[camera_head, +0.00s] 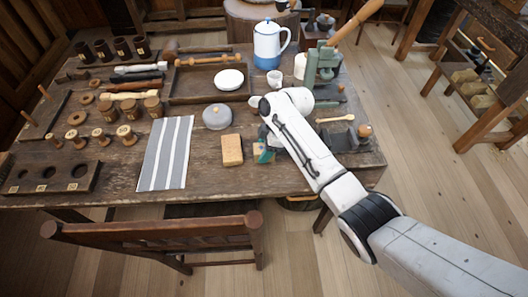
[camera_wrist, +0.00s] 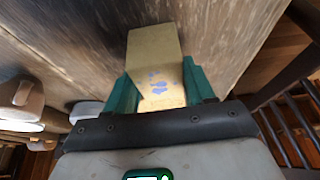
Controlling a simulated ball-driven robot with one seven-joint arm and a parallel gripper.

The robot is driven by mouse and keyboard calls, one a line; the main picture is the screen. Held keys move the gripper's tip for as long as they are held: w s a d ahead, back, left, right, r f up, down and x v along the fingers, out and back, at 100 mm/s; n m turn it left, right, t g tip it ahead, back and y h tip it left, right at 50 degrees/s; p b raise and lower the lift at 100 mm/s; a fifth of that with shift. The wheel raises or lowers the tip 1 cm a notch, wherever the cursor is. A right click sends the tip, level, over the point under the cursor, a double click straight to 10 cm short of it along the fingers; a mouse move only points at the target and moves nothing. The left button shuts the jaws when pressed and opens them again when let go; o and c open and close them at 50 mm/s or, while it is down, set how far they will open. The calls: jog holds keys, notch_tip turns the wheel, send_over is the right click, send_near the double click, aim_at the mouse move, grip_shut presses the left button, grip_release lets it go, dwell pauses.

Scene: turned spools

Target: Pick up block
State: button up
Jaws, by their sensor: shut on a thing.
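A pale yellow block (camera_wrist: 155,60) with blue marks on its face sits between the two green fingers of my gripper (camera_wrist: 159,88) in the wrist view. The fingers press against its sides, so my gripper is shut on it. I cannot tell whether the block is clear of the tabletop.
On the table (camera_head: 210,175) a grey rounded lump (camera_head: 217,117) and a striped cloth (camera_head: 166,152) lie to the left. A tray (camera_head: 190,92) with a white plate (camera_head: 229,79) and a blue-white pot (camera_head: 267,45) stand behind. A chair (camera_head: 155,232) stands in front.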

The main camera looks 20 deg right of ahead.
jog(key=c, duration=0.3)
jog(key=shift+r, duration=0.1)
jog(key=shift+c, duration=0.2)
